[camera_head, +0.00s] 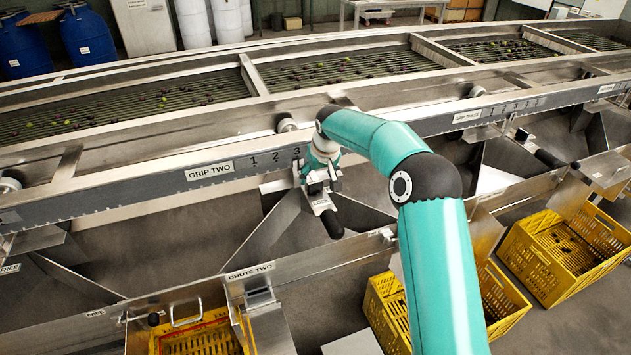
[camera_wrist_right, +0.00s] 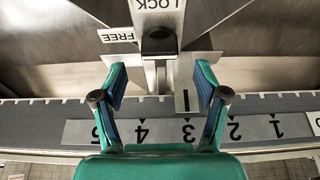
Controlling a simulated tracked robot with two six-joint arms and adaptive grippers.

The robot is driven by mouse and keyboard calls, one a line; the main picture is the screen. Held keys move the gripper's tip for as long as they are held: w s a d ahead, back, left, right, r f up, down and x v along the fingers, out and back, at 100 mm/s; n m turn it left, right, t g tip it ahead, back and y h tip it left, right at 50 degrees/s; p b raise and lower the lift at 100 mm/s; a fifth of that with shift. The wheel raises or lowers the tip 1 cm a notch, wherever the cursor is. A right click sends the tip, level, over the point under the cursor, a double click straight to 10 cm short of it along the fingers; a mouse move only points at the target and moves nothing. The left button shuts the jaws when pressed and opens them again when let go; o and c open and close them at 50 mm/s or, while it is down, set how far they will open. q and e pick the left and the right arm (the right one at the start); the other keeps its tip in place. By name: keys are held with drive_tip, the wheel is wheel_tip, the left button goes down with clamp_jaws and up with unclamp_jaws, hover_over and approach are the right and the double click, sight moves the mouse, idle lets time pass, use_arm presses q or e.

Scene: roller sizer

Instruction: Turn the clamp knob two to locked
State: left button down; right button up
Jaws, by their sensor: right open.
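The GRIP TWO rail (camera_head: 120,196) carries a printed number scale. Below it, a pale plate marked LOCK (camera_head: 322,205) and a dark handle-like end (camera_head: 332,224) show past my right gripper (camera_head: 318,178). In the wrist view the scene is upside down: the LOCK plate (camera_wrist_right: 158,6) is at the top, a FREE label (camera_wrist_right: 117,35) left of it, and a black knob (camera_wrist_right: 159,42) just under the plate. My right gripper (camera_wrist_right: 160,85) is open and empty, its fingers apart on either side of the knob's line, the knob beyond the tips. My left gripper is not in view.
A CHUTE TWO panel (camera_head: 250,271) and sloping metal chute walls lie below the rail. Yellow crates (camera_head: 566,250) stand on the floor at right, with another (camera_head: 200,335) at the bottom. The roller bed (camera_head: 130,105) with small fruit lies behind the rail.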

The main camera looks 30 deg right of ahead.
sight(315, 182)
drive_tip(key=x, duration=0.5)
drive_tip(key=shift+d+p, duration=0.1)
drive_tip(key=shift+p, duration=0.3)
drive_tip(key=c, duration=1.2)
drive_tip(key=shift+o, duration=0.2)
